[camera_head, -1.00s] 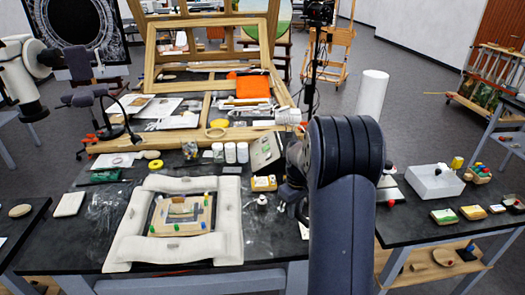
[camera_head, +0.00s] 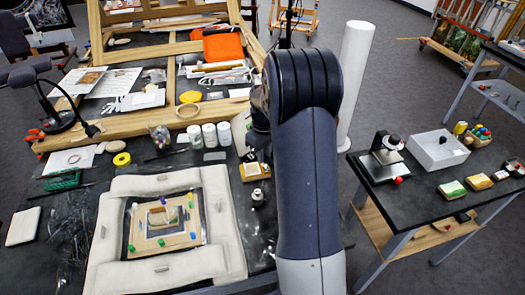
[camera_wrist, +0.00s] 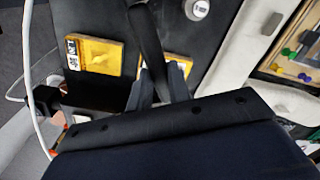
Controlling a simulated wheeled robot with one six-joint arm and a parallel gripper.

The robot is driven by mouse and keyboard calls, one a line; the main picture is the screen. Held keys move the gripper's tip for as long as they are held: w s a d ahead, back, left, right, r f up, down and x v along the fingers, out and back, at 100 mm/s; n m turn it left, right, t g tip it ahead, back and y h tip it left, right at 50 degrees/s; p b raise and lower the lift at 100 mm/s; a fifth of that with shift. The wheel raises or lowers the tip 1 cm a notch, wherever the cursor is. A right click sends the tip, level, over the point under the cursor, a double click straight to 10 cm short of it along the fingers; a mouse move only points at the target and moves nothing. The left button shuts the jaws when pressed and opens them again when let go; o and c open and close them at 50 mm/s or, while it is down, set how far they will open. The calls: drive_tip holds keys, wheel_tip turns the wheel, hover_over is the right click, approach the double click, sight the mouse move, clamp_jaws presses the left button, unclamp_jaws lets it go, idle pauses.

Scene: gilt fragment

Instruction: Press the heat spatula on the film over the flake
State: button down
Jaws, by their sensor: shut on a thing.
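In the head view, a gilt-looking fragment with a small pale flake area (camera_head: 163,216) lies on a wooden board (camera_head: 186,239) inside a white padded frame (camera_head: 235,262). Coloured pins stand around it. I cannot make out the film at this size. In the wrist view, my gripper (camera_wrist: 160,78) is shut on a dark, long handle, which I take for the heat spatula (camera_wrist: 147,36). Its tip is out of sight. The board's corner shows at the upper right of the wrist view, apart from the tool. In the head view, my arm hides the gripper.
Yellow blocks (camera_wrist: 97,56) and a metal-topped jar (camera_wrist: 197,9) are near the gripper. A white cord (camera_wrist: 29,70) hangs at the wrist view's left. White-lidded jars (camera_head: 209,134) stand behind the padded frame. A side table (camera_head: 436,205) is at right.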

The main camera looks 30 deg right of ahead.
drive_tip(key=shift+s, duration=0.15)
drive_tip(key=shift+f+b, duration=2)
drive_tip(key=shift+f, duration=0.8)
drive_tip(key=shift+f, duration=0.2)
idle(1.9)
drive_tip(key=shift+r, duration=0.1)
idle(1.1)
drive_tip(key=shift+r+p, duration=1.55)
drive_tip(key=shift+r, duration=0.85)
drive_tip(key=shift+d, duration=0.1)
